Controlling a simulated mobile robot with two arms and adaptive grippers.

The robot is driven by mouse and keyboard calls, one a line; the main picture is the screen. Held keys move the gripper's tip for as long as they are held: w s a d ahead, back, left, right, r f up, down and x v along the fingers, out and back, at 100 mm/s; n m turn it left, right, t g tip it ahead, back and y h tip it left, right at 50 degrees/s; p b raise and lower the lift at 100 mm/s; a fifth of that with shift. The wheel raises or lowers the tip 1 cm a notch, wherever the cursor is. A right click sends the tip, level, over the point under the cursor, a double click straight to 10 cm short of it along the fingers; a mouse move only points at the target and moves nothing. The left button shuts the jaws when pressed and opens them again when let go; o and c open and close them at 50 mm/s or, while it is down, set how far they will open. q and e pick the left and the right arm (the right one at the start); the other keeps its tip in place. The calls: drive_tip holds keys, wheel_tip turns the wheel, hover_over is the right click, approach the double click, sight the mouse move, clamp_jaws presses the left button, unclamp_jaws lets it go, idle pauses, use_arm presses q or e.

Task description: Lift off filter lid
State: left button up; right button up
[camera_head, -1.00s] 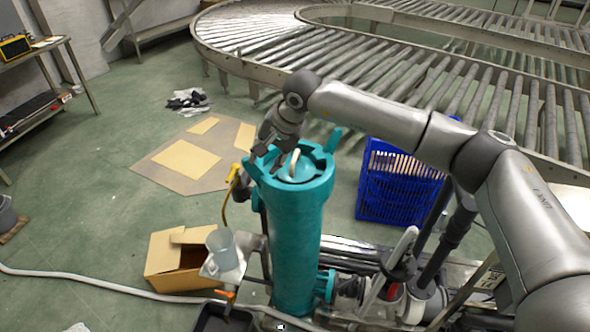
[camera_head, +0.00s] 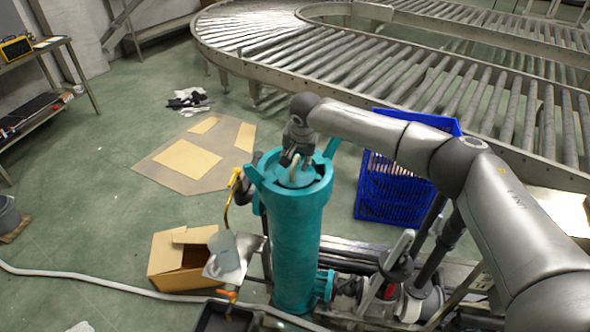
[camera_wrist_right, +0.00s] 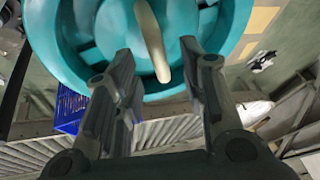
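The teal filter housing (camera_head: 297,245) stands upright in the middle of the head view. Its round teal lid (camera_head: 300,179) sits in the top and carries a pale, cream bar handle (camera_head: 293,167). The lid (camera_wrist_right: 178,45) and handle (camera_wrist_right: 153,40) also show close up in the right wrist view. My right gripper (camera_head: 290,158) is over the lid, beside the handle. In the wrist view its two dark fingers (camera_wrist_right: 160,70) are apart, with the handle's end between them and a gap on each side. My left gripper is not in view.
A blue crate (camera_head: 395,190) stands right of the housing. A roller conveyor (camera_head: 400,70) curves behind.

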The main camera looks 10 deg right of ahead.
drive_tip(key=shift+x, duration=1.05)
drive_tip(key=shift+c, duration=0.3)
clamp_jaws()
drive_tip(key=shift+r, duration=0.1)
